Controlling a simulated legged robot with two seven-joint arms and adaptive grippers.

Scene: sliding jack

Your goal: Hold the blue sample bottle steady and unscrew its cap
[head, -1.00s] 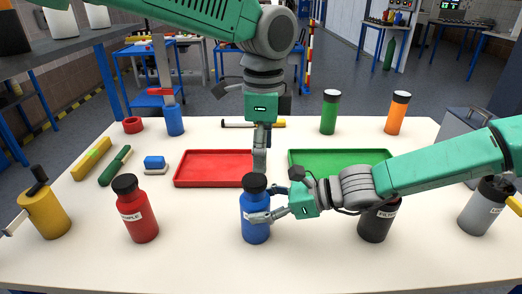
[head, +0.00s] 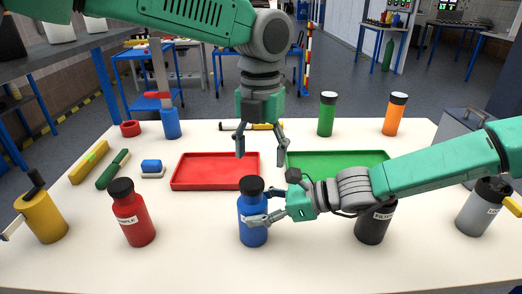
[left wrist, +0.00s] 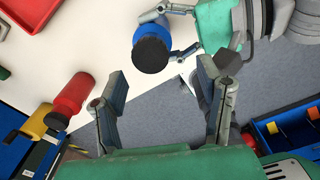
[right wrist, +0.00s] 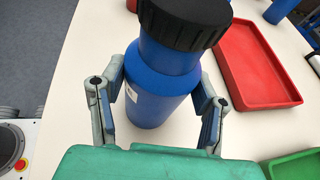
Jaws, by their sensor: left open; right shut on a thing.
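The blue sample bottle (head: 253,228) stands upright near the table's front middle, with its black cap (head: 252,184) on top. My right gripper (right wrist: 160,95) is shut on the bottle's body from the right side, below the cap. In the right wrist view its fingers lie on either side of the blue bottle (right wrist: 165,65). My left gripper (head: 263,158) points down, open and empty, above the bottle and apart from the cap. In the left wrist view the cap (left wrist: 150,55) shows beyond the gap between the left fingers (left wrist: 163,85).
A red bottle (head: 133,220) stands left of the blue one, and a black bottle (head: 372,228) right of it, partly behind my right arm. A red tray (head: 215,172) and a green tray (head: 335,160) lie behind. Bare table lies between the red and blue bottles.

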